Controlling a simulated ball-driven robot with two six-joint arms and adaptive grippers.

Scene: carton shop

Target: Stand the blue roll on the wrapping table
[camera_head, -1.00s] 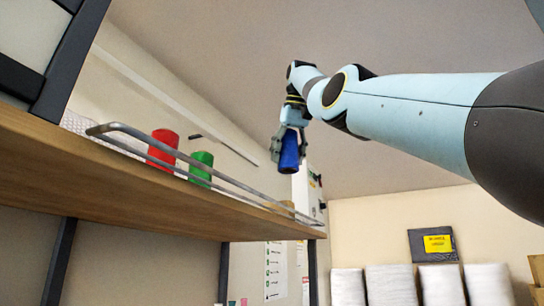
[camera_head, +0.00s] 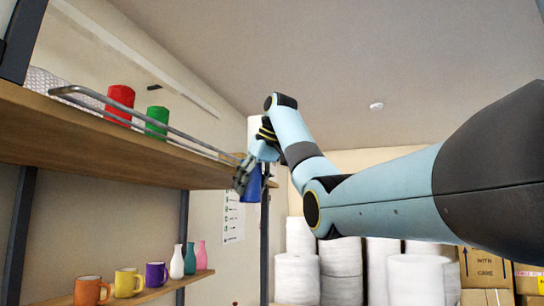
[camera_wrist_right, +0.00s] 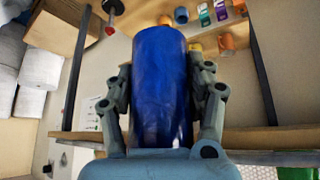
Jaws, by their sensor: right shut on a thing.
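My right gripper (camera_head: 252,178) is shut on the blue roll (camera_head: 254,187) and holds it in the air at the far end of the high wooden shelf (camera_head: 110,143). In the right wrist view the blue roll (camera_wrist_right: 161,90) fills the middle, with a finger on each side of it. In the head view the gripper hides part of the roll. I cannot make out the wrapping table. My left gripper is not in view.
A red roll (camera_head: 119,104) and a green roll (camera_head: 157,121) stand on the high shelf behind a metal rail (camera_head: 150,117). Mugs and bottles stand on a lower shelf (camera_head: 140,293). White rolls (camera_head: 340,270) and cartons (camera_head: 486,268) are stacked at the back.

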